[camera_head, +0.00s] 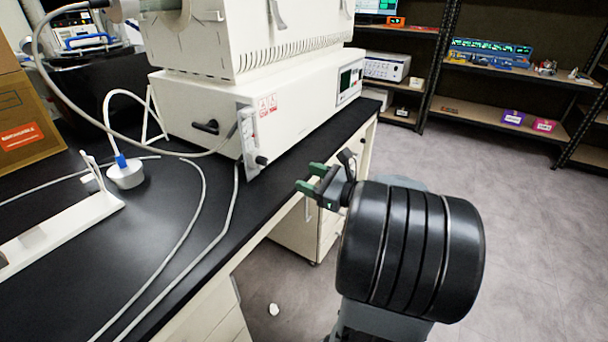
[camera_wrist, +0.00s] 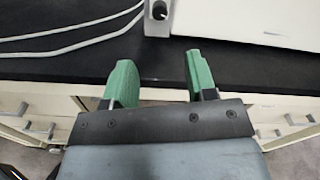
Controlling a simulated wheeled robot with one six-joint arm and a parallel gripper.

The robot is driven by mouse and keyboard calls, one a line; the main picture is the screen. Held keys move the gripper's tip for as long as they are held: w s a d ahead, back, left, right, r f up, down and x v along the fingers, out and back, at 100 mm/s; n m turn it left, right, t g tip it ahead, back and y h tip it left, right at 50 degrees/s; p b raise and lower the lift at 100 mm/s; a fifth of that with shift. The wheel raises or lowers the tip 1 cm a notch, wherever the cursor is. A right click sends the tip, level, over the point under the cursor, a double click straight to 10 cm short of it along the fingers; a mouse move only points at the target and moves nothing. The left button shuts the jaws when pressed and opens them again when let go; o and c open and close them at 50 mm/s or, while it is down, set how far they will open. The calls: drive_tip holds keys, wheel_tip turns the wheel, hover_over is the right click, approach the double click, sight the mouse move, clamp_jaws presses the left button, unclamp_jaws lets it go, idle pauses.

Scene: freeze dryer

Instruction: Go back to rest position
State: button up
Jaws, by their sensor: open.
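My gripper (camera_head: 311,178) has green fingers and is held out beside the front edge of the black bench (camera_head: 190,261) in the head view. In the wrist view my gripper (camera_wrist: 157,75) shows its two fingers spread apart with nothing between them. The fingertips overlap the bench's front edge in that view, and no contact is visible. The white freeze dryer (camera_head: 205,112) stands on the bench beyond the gripper. Its panel with a black knob (camera_head: 260,160) is near the fingers, and the knob also shows in the wrist view (camera_wrist: 159,10).
Cables (camera_head: 190,232) run across the bench. A white flask-like piece with a blue collar (camera_head: 126,174) and a white stand (camera_head: 62,232) are at left. Drawers (camera_head: 301,232) lie under the bench. Shelves (camera_head: 506,80) stand at the back right. Grey floor (camera_head: 530,230) is open at right.

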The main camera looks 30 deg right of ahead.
drive_tip(key=s+a+r+n+g+y+p, duration=0.1)
drive_tip(key=s+a+r+n+g+p, duration=0.2)
drive_tip(key=a+n+g+p, duration=0.4)
drive_tip(key=s+a+r+n+g+p, duration=0.2)
drive_tip(key=a+r+n+g+p, duration=0.15)
drive_tip(key=a+n+p, duration=0.4)
drive_tip(key=s+a+r+n+g+h+p, duration=0.2)
drive_tip(key=s+r+n+h+p, duration=0.3)
drive_tip(key=n, duration=0.8)
wheel_tip(320, 180, up, 4)
drive_tip(key=h+p, duration=0.3)
drive_tip(key=p, duration=0.1)
drive_tip(key=shift+f+n, duration=0.25)
drive_tip(key=shift+n, duration=0.1)
drive_tip(key=shift+c, duration=0.2)
drive_tip(key=shift+c, duration=0.7)
drive_tip(key=shift+d, duration=0.15)
